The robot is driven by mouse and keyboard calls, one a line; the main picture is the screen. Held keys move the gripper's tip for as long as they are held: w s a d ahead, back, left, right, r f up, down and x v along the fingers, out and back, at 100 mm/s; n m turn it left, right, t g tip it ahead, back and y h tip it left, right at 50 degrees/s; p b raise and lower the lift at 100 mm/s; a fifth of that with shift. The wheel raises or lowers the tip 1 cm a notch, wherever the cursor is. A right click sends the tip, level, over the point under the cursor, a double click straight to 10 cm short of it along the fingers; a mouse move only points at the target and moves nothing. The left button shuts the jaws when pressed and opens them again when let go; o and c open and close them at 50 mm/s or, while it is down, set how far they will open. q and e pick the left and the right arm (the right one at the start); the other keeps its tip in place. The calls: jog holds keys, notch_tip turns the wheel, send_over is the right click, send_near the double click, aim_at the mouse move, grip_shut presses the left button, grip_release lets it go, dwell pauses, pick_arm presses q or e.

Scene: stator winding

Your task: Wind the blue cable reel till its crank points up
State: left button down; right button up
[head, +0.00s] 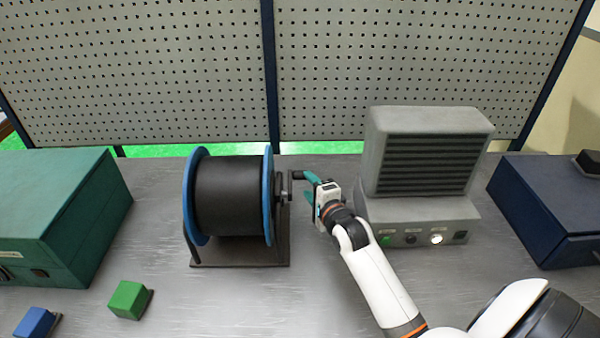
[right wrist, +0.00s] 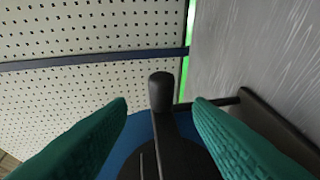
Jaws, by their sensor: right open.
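The cable reel (head: 228,190) has a black drum between two blue flanges and stands on a dark base. Its black crank handle (head: 297,174) is on the right side, above the hub in the head view. Whether the crank points straight up or leans back, I cannot tell. My right gripper (head: 312,188) is open with teal fingers, at the right of the crank. In the right wrist view the handle (right wrist: 161,92) shows between the two spread fingers, apart from both. The crank arm (right wrist: 168,145) runs toward the bottom of that view. My left gripper is not in view.
A grey vented machine (head: 425,165) stands close to the right of my right gripper. A green case (head: 65,210) is at the left, a navy box (head: 555,205) at the right. Small green (head: 128,299) and blue (head: 37,322) blocks lie front left. A pegboard (head: 390,60) stands behind.

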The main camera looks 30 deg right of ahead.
aim_at(302, 178)
jog(key=x, duration=0.6)
jog(key=shift+f+p, duration=0.1)
jog(key=shift+p, duration=0.2)
jog(key=shift+w, duration=0.3)
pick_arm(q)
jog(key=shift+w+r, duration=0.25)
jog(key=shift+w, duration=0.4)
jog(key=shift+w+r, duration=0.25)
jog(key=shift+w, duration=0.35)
pick_arm(e)
jog(key=shift+d, duration=0.1)
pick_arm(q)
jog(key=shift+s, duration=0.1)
pick_arm(e)
jog(key=shift+c, duration=0.2)
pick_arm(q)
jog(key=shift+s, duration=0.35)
pick_arm(e)
grip_shut()
